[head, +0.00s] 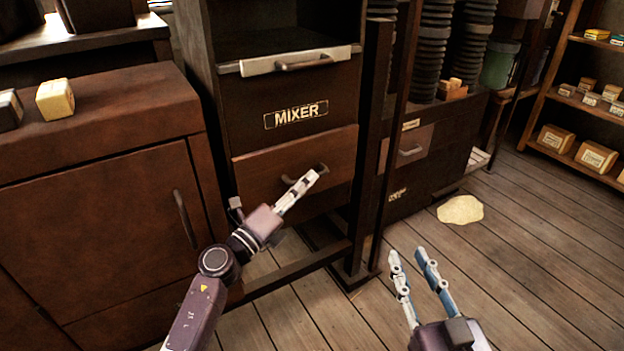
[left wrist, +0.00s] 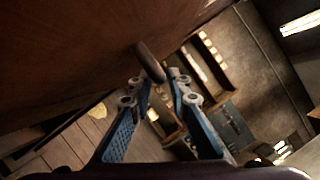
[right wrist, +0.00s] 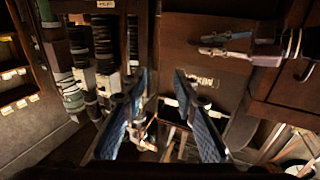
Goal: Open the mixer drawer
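The mixer cabinet (head: 345,95) stands in the middle of the head view with a MIXER label plate (head: 296,114). Below the label is a lighter brown drawer front (head: 262,172), which looks closed. Its dark handle (head: 322,167) is partly covered by my left gripper (head: 312,177). In the left wrist view the handle (left wrist: 149,62) lies just at the tips of my left gripper (left wrist: 157,82), its near end between them. The fingers are apart; contact cannot be told. My right gripper (head: 408,255) is open and empty over the floor, right of the cabinet.
A brown cabinet (head: 110,215) with a door handle stands at the left. A dark upright post (head: 370,140) rises right of the drawer. A second, smaller drawer (head: 408,150) is behind it. The wooden floor (head: 540,260) at the right is clear except for a pale patch (head: 460,209).

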